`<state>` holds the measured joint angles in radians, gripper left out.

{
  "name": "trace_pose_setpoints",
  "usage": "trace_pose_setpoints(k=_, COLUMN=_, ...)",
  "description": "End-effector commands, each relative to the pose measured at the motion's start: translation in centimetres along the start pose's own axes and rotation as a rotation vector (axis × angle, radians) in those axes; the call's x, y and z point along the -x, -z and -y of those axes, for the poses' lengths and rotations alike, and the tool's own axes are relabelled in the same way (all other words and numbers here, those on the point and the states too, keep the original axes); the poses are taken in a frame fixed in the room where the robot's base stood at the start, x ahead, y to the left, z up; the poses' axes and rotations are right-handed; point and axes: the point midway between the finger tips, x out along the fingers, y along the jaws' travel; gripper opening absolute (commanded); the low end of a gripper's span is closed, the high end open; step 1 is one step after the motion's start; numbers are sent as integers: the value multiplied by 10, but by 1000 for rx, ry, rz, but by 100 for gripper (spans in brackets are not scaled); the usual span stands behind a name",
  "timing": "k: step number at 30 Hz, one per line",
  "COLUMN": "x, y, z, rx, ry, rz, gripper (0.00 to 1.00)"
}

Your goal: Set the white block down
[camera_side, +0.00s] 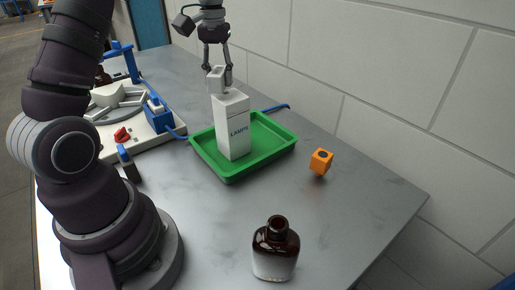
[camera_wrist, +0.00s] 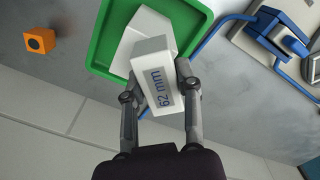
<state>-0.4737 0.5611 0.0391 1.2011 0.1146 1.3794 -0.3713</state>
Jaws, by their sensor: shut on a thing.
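The box (camera_wrist: 133,36) shows partly behind the block there. I cannot tell whether the block touches the box top.
The box stands upright in a green tray (camera_side: 207,162). An orange cube (camera_side: 321,162) lies right of the tray, and an amber bottle (camera_side: 275,250) stands in front. A white fixture with blue parts (camera_side: 143,138) is at the left. The table between tray and bottle is clear.

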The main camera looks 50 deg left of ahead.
Motion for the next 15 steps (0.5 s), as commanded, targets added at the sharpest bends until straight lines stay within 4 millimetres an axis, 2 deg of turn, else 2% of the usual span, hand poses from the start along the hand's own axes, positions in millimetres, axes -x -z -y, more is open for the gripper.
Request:
trace_pose_setpoints(k=1, x=3, y=-6, z=-23, rx=-87, ry=1, rz=-1, gripper=0)
trace_pose_setpoints(k=3, x=5, y=-19, z=-53, rx=-202, ry=2, rz=-1, gripper=0)
trace_pose_setpoints(k=6, x=3, y=-45, z=-89, rx=-347, ry=4, rz=0, gripper=0)
trace_pose_setpoints(k=9, x=0, y=-72, z=-116, rx=-474, ry=4, rz=0, gripper=0)
trace_pose_setpoints(k=15, x=-3, y=-120, z=-151, rx=-679, ry=3, rz=-2, gripper=0)
